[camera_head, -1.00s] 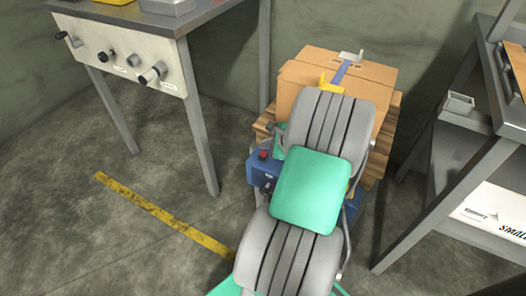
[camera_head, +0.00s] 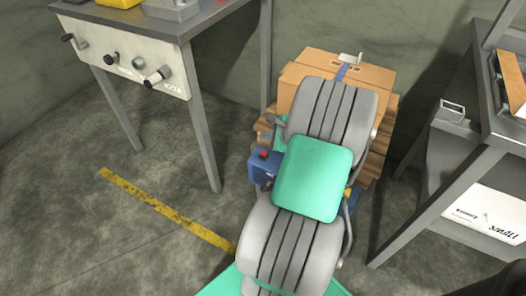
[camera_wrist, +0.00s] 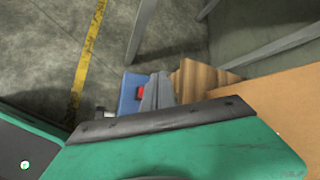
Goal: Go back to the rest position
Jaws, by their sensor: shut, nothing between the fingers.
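My gripper (camera_wrist: 158,80) shows in the wrist view as a pair of grey fingers past the black-edged green part of my arm. The fingers are shut with nothing between them. They appear over the floor side of the cardboard box, in front of a blue part with a red button. In the head view my grey and green arm reaches up the middle of the picture and hides my gripper. The arm covers part of the cardboard box (camera_head: 368,78).
The box rests on a wooden pallet (camera_head: 380,140). A metal table with a knobbed panel (camera_head: 125,65) stands at left, and a grey shelf unit (camera_head: 440,190) at right. A yellow floor line (camera_head: 165,210) crosses clear concrete at left.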

